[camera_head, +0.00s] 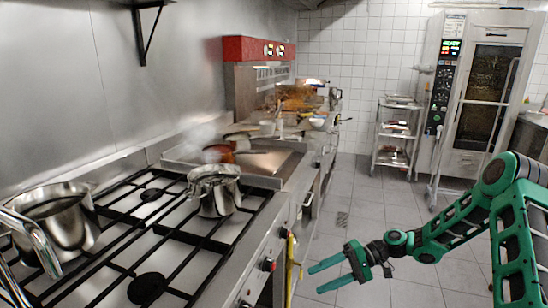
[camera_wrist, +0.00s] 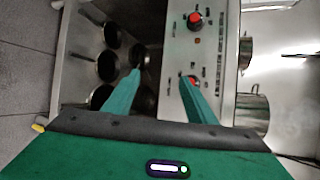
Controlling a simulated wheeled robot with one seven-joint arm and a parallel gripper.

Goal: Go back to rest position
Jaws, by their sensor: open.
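My gripper (camera_head: 327,273) is green with two flat fingers. In the head view it hangs over the tiled floor to the right of the stove, its fingers pointing left toward the stove front. The fingers are apart and nothing is between them. In the wrist view my gripper (camera_wrist: 160,88) is open in front of the stove's control panel (camera_wrist: 196,60) with its red knobs. It touches nothing that I can see.
A stove (camera_head: 262,238) with steel pots (camera_head: 214,190) and (camera_head: 62,215) runs along the left. Pans (camera_wrist: 107,66) sit on a shelf below. A trolley (camera_head: 396,135) and a tall oven (camera_head: 480,95) stand at the back. The floor (camera_head: 370,200) between is clear.

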